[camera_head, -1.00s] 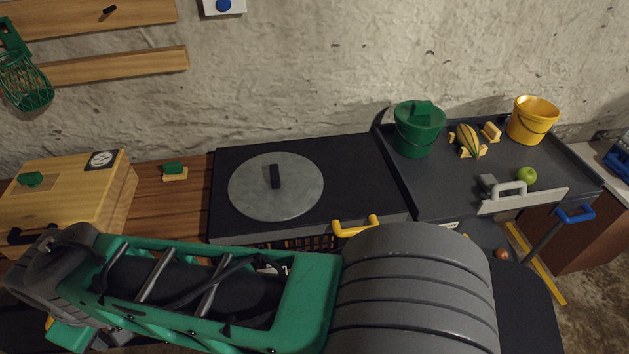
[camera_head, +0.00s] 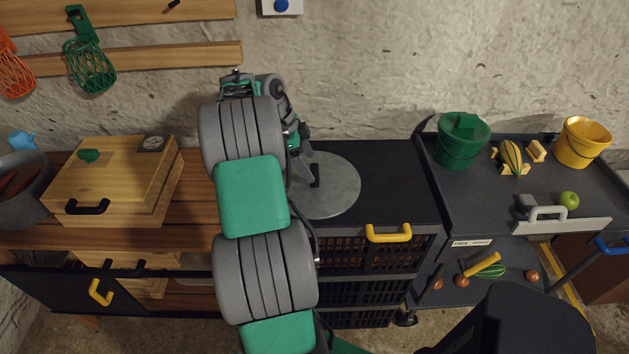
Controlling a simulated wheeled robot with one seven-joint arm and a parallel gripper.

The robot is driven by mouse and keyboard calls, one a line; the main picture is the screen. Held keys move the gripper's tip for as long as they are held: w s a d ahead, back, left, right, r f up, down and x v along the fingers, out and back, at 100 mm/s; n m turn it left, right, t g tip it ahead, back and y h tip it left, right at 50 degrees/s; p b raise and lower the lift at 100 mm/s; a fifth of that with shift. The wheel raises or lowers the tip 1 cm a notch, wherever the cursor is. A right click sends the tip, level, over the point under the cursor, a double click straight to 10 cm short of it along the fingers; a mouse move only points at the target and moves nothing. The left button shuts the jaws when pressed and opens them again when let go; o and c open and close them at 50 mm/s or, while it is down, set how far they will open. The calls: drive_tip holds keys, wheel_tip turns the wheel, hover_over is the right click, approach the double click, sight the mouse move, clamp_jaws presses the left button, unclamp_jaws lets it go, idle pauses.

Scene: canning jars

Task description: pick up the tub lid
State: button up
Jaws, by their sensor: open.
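The tub lid (camera_head: 338,194) is a round, flat grey disc with a black upright handle (camera_head: 315,176). It lies on the black top of the cabinet in the middle of the view. Its left part is hidden behind my arm. My gripper (camera_head: 305,158) is over the lid's far left part, just beyond the handle in the picture. It is open, and I see nothing between its fingers. I cannot tell how high above the lid it is or whether it touches the handle.
A wooden box (camera_head: 118,180) stands on the wooden counter at left. A dark tray table (camera_head: 592,187) at right holds a green bucket (camera_head: 458,146), a yellow bucket (camera_head: 582,146), a striped squash (camera_head: 511,157) and a green apple (camera_head: 568,200). The black cabinet top (camera_head: 390,180) is bare right of the lid.

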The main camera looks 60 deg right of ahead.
sight(314, 170)
drive_tip(key=x, duration=0.4)
drive_tip(key=shift+s+d+f+p, duration=0.2)
drive_tip(key=shift+p, duration=0.15)
drive_tip(key=c, duration=1.7)
